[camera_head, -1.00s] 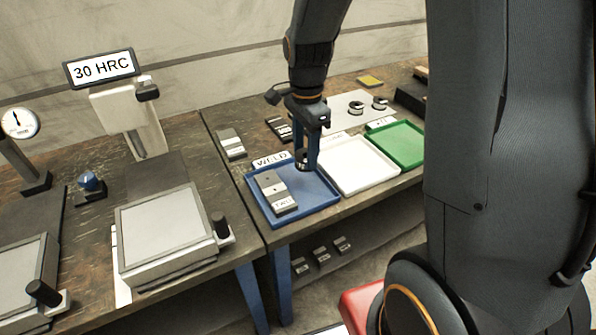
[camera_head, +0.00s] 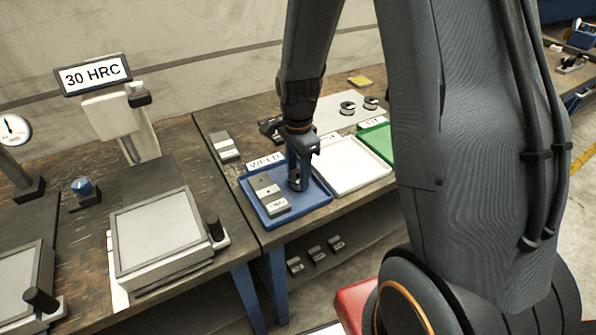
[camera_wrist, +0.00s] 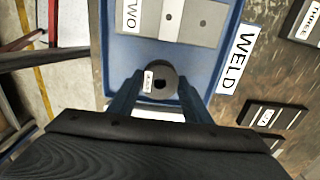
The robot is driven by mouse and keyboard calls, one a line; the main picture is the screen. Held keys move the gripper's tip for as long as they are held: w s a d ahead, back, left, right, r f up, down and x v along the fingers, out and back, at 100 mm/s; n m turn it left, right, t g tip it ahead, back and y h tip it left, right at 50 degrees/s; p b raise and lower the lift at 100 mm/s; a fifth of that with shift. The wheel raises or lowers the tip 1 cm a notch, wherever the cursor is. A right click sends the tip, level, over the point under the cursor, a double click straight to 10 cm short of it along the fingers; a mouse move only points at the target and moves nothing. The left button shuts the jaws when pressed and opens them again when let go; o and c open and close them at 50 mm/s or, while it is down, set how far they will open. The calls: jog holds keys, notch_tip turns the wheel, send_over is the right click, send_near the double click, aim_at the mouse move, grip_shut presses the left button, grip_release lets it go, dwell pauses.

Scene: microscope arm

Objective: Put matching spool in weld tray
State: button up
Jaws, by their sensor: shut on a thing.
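The blue weld tray (camera_head: 315,200) lies on the bench, with its WELD label (camera_head: 265,161) at the back edge. A grey block (camera_head: 268,193) lies in its left part. My gripper (camera_head: 295,184) points down over the tray's right part. In the wrist view my gripper (camera_wrist: 160,95) is shut on a dark round spool (camera_wrist: 172,73) with a dark centre hole and a small white label too small to read. The spool is beside the grey block, apart from it. I cannot tell whether it touches the tray floor.
A white tray (camera_head: 350,172) and a partly hidden green tray (camera_head: 377,139) stand to the right. Two more spools (camera_head: 347,108) sit on a pale sheet behind. Labelled blocks (camera_head: 224,145) lie behind the blue tray. A tester reading 30 HRC (camera_head: 92,75) stands left.

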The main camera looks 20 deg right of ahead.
jog(key=o, duration=1.2)
jog(key=shift+c, duration=0.2)
notch_tip(320, 180, up, 12)
jog(key=b, duration=0.2)
jog(key=s+f+n, duration=0.4)
jog(key=s+n, duration=0.9)
jog(key=n, duration=0.3)
jog(key=shift+f+t, duration=0.2)
jog(key=shift+t, duration=0.2)
